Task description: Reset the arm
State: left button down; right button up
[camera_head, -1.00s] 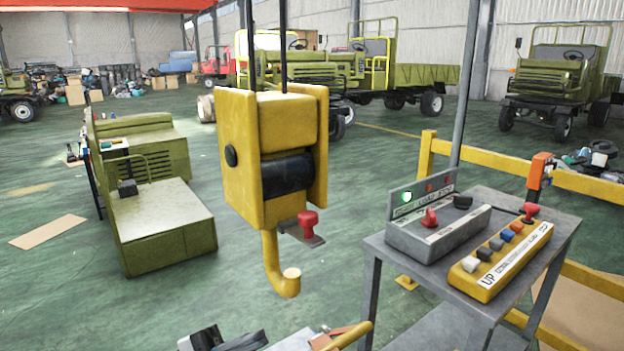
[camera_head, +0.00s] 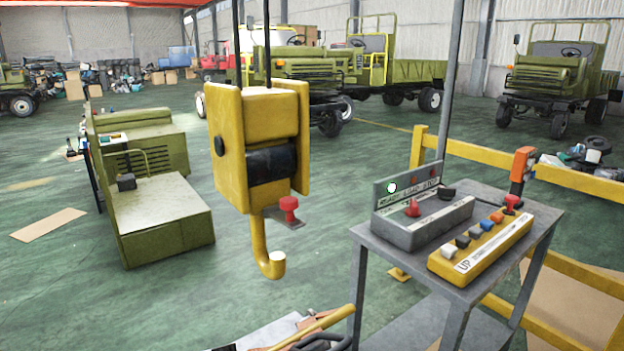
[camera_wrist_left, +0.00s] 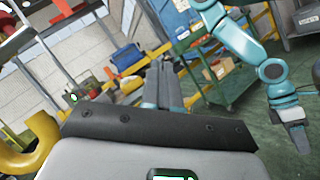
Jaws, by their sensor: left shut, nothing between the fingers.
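My left gripper (camera_wrist_left: 163,80) shows in the left wrist view, its two grey fingers together and nothing between them. It is not clearly visible in the head view. A teal jointed arm, which looks like my right arm, hangs at the right of the wrist view; its grey gripper end (camera_wrist_left: 292,136) points down over the floor. I cannot tell whether that end is open. A yellow hoist block (camera_head: 230,150) with a hook (camera_head: 268,262) hangs at the centre of the head view. A curved yellow piece (camera_wrist_left: 32,145) shows at the wrist view's left edge.
A grey metal stand (camera_head: 480,262) on the right carries a grey control box (camera_head: 422,222) with a lit green lamp and a yellow button panel (camera_head: 480,248). A yellow railing (camera_head: 570,180) is behind it. An olive truck cab part (camera_head: 165,225) stands left. Green floor between is open.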

pick_arm(q)
jog(key=s+d+f+g+y+p, duration=0.15)
jog(key=s+f+y, duration=0.25)
jog(key=f, duration=0.4)
jog(key=s+d+f+g+y, duration=0.1)
jog(key=s+f+g+y, duration=0.2)
jog(key=f, duration=0.5)
jog(key=s+a+f+m+t+y+p, duration=0.1)
jog(key=s+a+f+m+t+y, duration=0.1)
jog(key=s+f+y, duration=0.3)
jog(key=s+a+f+m+t+y+p, duration=0.2)
jog(key=s+a+f+m+y, duration=0.3)
jog(key=f, duration=0.5)
jog(key=shift+s+a+f+y, duration=0.25)
jog(key=shift+s+f+y, duration=0.05)
jog(key=shift+f+y, duration=0.1)
jog(key=shift+m, duration=0.4)
